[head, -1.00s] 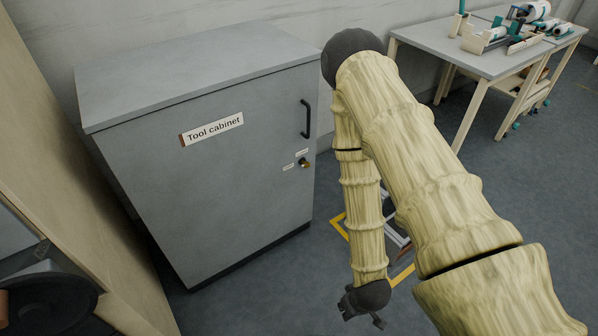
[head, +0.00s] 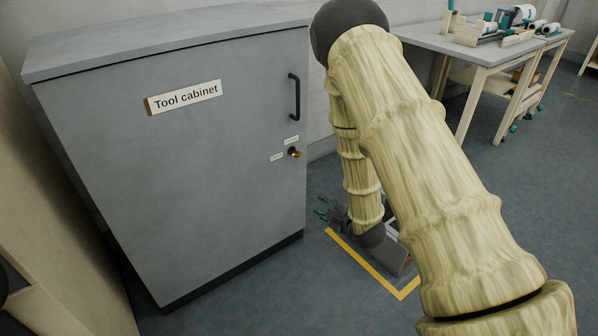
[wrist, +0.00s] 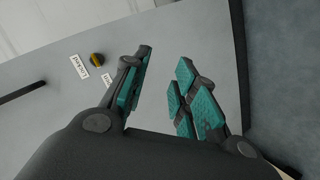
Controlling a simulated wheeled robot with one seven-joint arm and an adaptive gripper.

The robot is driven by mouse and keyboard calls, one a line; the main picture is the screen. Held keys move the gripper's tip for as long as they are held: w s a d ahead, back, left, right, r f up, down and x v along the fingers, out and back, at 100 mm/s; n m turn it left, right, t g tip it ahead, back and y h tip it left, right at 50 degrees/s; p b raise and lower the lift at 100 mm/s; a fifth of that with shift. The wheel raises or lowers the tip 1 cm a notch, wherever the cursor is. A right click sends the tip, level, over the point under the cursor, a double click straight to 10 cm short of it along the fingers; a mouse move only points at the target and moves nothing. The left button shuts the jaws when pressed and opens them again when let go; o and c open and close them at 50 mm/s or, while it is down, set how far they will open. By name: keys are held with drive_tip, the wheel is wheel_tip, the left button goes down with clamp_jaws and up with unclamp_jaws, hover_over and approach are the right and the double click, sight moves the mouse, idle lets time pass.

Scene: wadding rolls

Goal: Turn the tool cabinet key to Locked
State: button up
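The grey tool cabinet (head: 200,200) stands at the left in the head view, its door shut. Its key (head: 294,153), dark with a yellow-brass part, sits at the door's right edge below the handle, beside two small white labels. In the wrist view the key (wrist: 97,59) shows upper left, with the labels (wrist: 79,67) next to it; their text is too small to read surely. My gripper (wrist: 160,90) is open and empty, its teal-padded fingers apart from the key. In the head view my gripper (head: 328,210) is low, right of the cabinet's lower door edge.
A black bar handle (head: 294,97) stands out from the door above the key. A grey-topped workbench (head: 480,48) with equipment is at the back right. Yellow floor tape (head: 370,265) frames a low item beneath my arm. A wooden panel (head: 50,240) stands at the left.

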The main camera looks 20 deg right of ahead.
drive_tip(key=w+r+n+t+y+b, duration=0.2)
drive_tip(key=w+n+b, duration=0.2)
drive_tip(key=w+b, duration=0.2)
drive_tip(key=n+t+y+b, duration=0.2)
drive_tip(key=n+b, duration=0.2)
drive_tip(key=b, duration=0.1)
approach(299, 155)
drive_tip(key=b+x, duration=0.3)
drive_tip(key=x, duration=0.7)
drive_tip(key=shift+a+f, duration=0.1)
drive_tip(key=shift+f, duration=0.05)
clamp_jaws()
